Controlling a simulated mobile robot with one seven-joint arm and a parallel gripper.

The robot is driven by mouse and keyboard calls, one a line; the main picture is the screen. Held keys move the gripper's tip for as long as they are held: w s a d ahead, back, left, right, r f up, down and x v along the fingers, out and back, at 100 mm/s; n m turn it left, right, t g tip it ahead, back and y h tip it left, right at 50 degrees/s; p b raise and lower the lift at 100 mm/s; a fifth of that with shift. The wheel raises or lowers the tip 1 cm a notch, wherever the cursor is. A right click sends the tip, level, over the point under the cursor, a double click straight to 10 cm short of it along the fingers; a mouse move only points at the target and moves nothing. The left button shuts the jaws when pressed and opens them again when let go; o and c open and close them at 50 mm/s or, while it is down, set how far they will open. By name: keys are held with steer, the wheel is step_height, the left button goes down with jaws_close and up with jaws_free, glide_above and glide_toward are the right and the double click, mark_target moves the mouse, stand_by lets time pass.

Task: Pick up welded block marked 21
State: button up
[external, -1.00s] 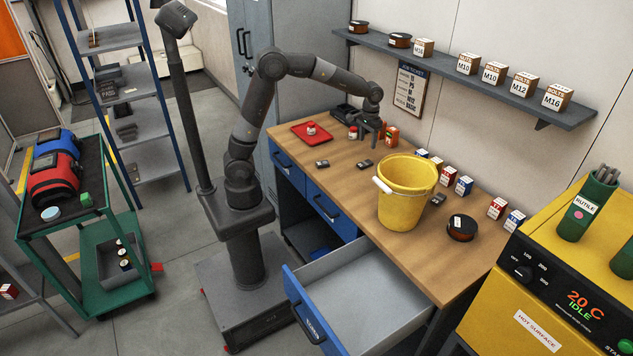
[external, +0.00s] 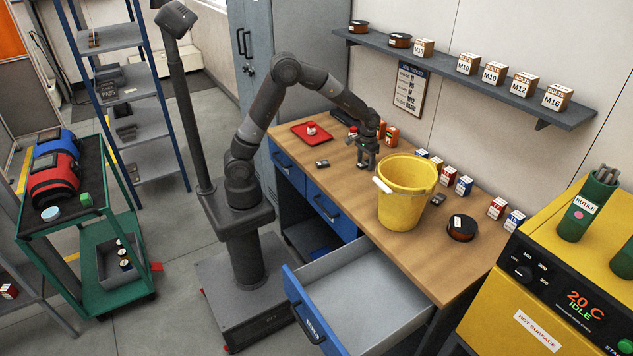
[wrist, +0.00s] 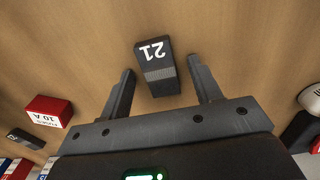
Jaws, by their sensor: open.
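The welded block marked 21 (wrist: 156,69) is a dark grey block with a ribbed weld band, lying on the wooden workbench (external: 335,178). In the wrist view its white number appears upside down. My gripper (wrist: 159,82) is open, with one finger on each side of the block and a gap on both sides. In the external view my gripper (external: 366,165) points down over the bench, just left of the yellow bucket, and largely hides this block.
The yellow bucket (external: 402,205) stands close to the right of my gripper. A red tray (external: 303,138) lies at the left. Small red and blue boxes (external: 464,186) line the wall side. A drawer (external: 355,295) stands open in front.

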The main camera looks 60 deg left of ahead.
steer(key=c, duration=1.2)
jaws_close()
steer(key=shift+r, duration=0.2)
